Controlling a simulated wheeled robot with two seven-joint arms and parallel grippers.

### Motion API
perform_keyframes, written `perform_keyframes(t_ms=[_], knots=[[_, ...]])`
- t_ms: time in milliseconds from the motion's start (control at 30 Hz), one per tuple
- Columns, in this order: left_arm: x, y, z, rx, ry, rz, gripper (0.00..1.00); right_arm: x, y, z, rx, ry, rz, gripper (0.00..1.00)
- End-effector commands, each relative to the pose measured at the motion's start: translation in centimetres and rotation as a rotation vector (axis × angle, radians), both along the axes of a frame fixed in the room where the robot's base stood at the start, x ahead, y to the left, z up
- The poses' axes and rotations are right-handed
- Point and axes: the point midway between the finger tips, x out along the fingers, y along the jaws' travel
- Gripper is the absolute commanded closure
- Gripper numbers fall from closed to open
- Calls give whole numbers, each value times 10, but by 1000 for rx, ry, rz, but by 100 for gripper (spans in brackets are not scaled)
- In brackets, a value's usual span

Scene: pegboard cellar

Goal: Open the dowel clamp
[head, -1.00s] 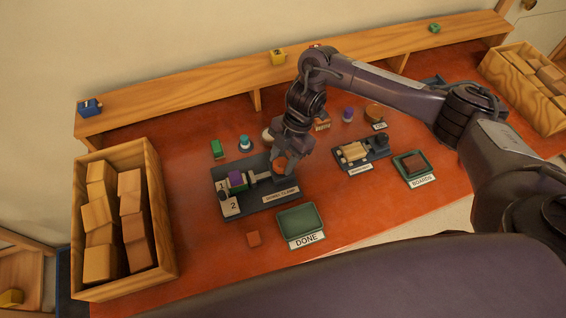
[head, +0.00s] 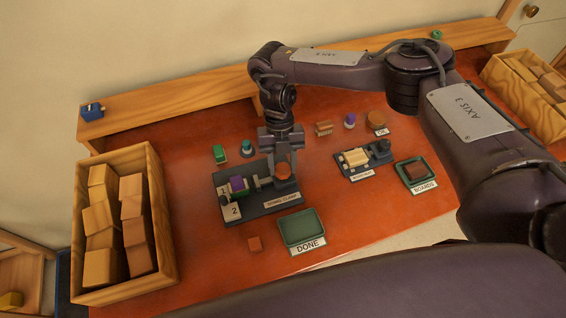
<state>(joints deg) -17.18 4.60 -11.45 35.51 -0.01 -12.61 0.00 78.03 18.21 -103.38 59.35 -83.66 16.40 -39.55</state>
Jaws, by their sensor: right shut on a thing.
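The dowel clamp (head: 262,208) is a dark grey base with a label on its front edge and plates marked 1 and 2 at its left end. A purple block (head: 236,183) with a green part beside it sits at its left end, by the pale jaw pieces. A round orange knob (head: 283,171) is at its right end. My right gripper (head: 283,167) points down at this end and is shut on the orange knob, its fingers partly hiding it. My left gripper is not in view.
A green DONE tray (head: 300,240) and a small orange-brown block (head: 254,244) lie in front of the clamp. A wooden bin of blocks (head: 168,255) stands left. A second fixture (head: 357,168) and the BOARDS tray (head: 426,184) are right. A green block (head: 220,153) stands behind.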

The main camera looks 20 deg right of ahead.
Motion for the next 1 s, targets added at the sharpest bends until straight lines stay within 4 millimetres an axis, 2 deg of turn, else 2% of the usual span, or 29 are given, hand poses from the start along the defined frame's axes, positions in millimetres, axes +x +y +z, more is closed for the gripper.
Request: perform_keyframes(t_ms=[1000], knots=[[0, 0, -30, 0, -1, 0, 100, -1, 6, -1, -1, -1, 969, 83]])
